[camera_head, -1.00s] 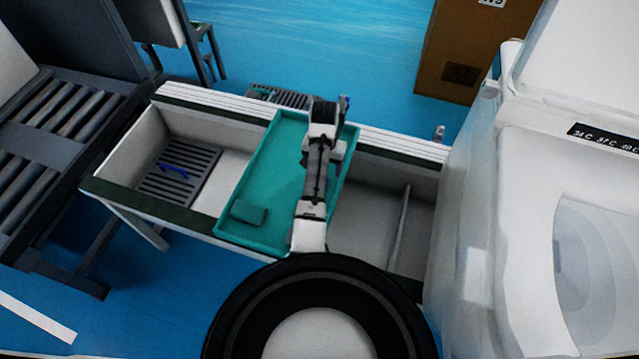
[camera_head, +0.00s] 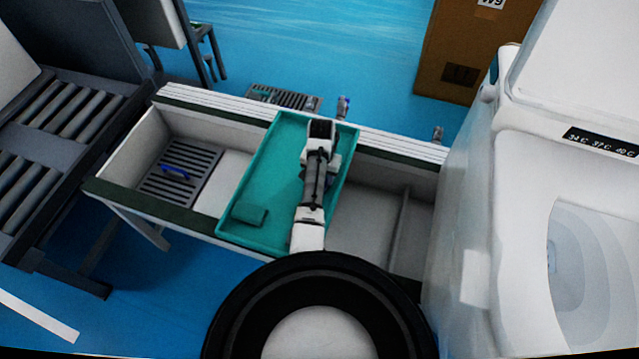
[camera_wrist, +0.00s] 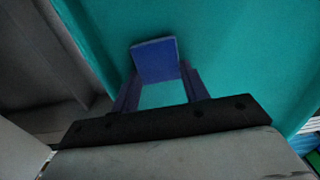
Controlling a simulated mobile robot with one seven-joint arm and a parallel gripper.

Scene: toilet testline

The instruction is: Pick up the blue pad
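The blue pad (camera_wrist: 155,60) is a small flat square lying on the teal tray, seen in the wrist view. My gripper (camera_wrist: 160,73) is open, with its two dark bluish fingers apart. The pad shows at the fingertips, between and slightly beyond them; I cannot tell whether either finger touches it. In the head view my arm hangs over the right part of the teal tray (camera_head: 262,180). There my fingers and the blue pad are hidden by the arm.
A teal block (camera_head: 249,214) lies at the tray's near left. Left of the tray, a blue item (camera_head: 175,171) rests on a dark grate (camera_head: 190,185). A white toilet (camera_head: 470,200) stands close on the right.

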